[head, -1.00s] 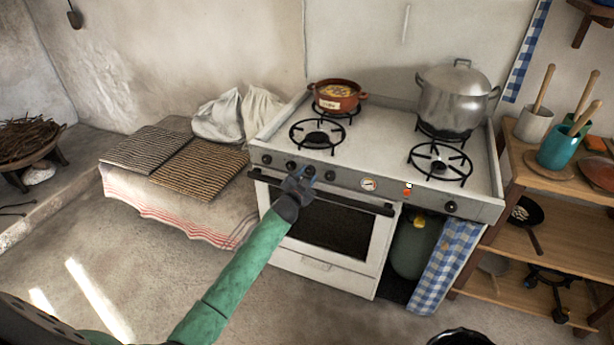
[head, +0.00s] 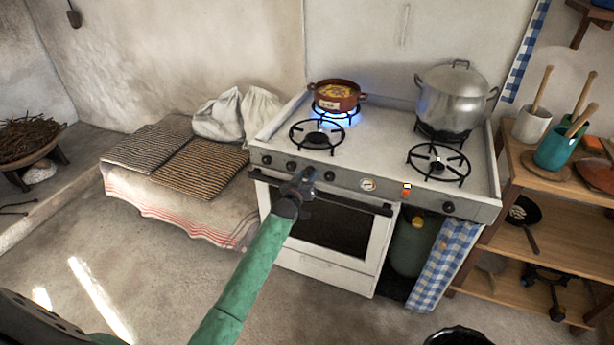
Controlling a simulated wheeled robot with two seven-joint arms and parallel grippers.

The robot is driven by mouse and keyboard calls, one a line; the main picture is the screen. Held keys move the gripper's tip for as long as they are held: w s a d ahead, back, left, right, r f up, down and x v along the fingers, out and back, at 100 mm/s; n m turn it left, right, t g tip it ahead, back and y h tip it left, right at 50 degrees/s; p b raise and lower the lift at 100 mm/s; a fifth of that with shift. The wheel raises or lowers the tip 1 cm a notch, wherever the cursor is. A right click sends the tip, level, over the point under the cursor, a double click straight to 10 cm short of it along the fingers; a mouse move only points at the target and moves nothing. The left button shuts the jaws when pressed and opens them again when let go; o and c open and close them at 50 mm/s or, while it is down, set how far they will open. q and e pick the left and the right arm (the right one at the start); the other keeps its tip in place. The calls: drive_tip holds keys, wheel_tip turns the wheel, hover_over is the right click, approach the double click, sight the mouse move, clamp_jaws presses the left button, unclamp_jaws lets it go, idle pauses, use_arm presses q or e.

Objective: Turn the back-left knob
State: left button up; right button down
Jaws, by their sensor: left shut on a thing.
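The white stove (head: 390,130) has a row of dark knobs on its grey front panel. My left gripper (head: 307,176) is at the panel, shut on a knob between the second knob from the left (head: 291,165) and another knob (head: 329,176). The gripped knob is mostly hidden by the jaws. Blue flame (head: 352,117) burns at the back-left burner under a brown clay pot (head: 337,97) of food. The front-left burner (head: 317,136) shows no flame. My right gripper is not in view.
A big metal pot (head: 455,100) stands on the back-right burner. The oven handle (head: 345,201) runs just below the panel. A wooden shelf (head: 530,185) with utensils is on the right. A cloth-covered bench (head: 170,200) is on the left.

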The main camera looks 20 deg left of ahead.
use_arm(q)
drive_tip(key=shift+n, duration=0.7)
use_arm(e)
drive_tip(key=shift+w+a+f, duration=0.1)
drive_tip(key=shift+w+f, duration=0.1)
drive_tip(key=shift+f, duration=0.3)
use_arm(q)
drive_tip(key=shift+n, duration=0.3)
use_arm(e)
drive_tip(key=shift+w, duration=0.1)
use_arm(q)
drive_tip(key=o, duration=1)
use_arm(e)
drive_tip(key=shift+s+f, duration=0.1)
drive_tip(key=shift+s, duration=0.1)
